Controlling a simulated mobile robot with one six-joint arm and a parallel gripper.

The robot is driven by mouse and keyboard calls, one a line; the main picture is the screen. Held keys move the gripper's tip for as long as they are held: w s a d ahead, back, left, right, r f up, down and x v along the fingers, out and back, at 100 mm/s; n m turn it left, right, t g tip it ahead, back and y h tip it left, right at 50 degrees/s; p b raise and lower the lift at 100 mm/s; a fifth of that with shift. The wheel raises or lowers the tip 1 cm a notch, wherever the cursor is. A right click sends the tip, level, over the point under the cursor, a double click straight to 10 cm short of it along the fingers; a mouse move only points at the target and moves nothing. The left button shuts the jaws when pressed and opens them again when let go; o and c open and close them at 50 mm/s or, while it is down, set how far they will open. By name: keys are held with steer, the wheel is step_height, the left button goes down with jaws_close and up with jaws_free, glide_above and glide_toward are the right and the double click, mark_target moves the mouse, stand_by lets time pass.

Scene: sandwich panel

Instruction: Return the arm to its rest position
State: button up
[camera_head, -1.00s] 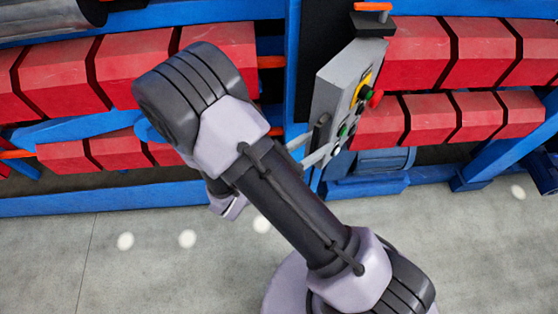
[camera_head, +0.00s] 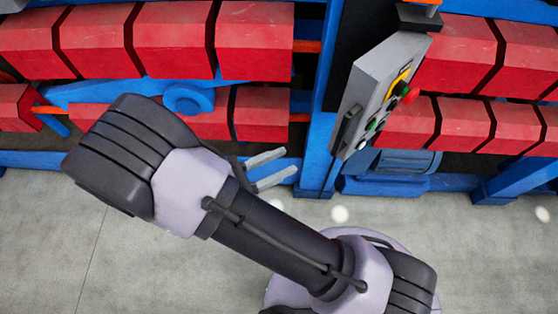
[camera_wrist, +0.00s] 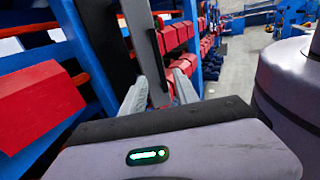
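My gripper (camera_head: 290,161) is open and empty, its two grey fingers apart and pointing right. It is left of the grey control panel (camera_head: 372,85) and apart from it in the head view. The panel is tilted and carries a red button (camera_head: 402,89), a yellow patch, and green, white and black controls. My arm reaches from the lower right to the left, hiding part of the gripper's body. In the wrist view both fingers of my gripper (camera_wrist: 159,76) show apart, with the grey panel (camera_wrist: 138,30) beyond them, seen edge-on.
A blue frame (camera_head: 318,120) with rows of red blocks (camera_head: 175,40) spans the back, close beyond my gripper. A blue motor-like cylinder (camera_head: 405,162) sits below the panel. The grey floor (camera_head: 60,240) in front is clear.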

steer(key=s+d+f+m+g+y+b, duration=0.1)
steer(key=s+d+f+m+y+b, duration=0.1)
steer(key=m+y+b, duration=0.7)
steer(key=s+d+f+m+g+y+b, duration=0.1)
steer(key=s+d+f+m+y+b, duration=0.2)
steer(key=d+m+y+b, duration=0.4)
steer(key=f+m+y+b, duration=0.1)
steer(key=m+y+b, duration=0.1)
steer(key=m+b, duration=0.6)
steer(key=shift+d+f+m, duration=0.2)
steer(key=shift+f+m, duration=0.05)
steer(key=shift+m, duration=1.55)
